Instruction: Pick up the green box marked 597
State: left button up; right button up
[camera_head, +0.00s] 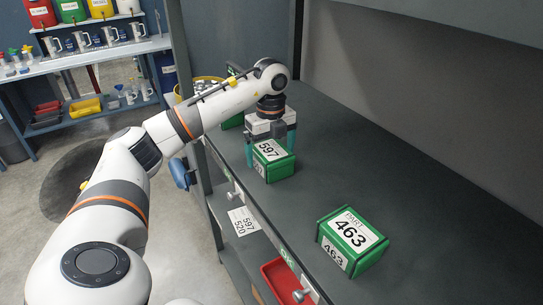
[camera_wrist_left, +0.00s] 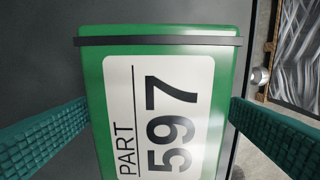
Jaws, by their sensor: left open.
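The green box marked 597 (camera_head: 273,166) stands on the dark grey shelf top. In the head view my left gripper (camera_head: 271,152) is above it, with its teal fingers reaching down on either side. In the left wrist view the green box (camera_wrist_left: 165,100) fills the middle, with its white label PART 597 facing the camera. The gripper is open. My right gripper is not in view.
A green box marked 463 (camera_head: 350,241) stands nearer on the same shelf top (camera_head: 350,150). Another green box (camera_head: 232,121) is partly hidden behind my arm. A red bin (camera_head: 284,281) sits below the front edge. The shelf between the boxes is clear.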

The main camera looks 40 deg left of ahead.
pick_arm(q)
jog(key=shift+f, duration=1)
jog(key=c, duration=1.4)
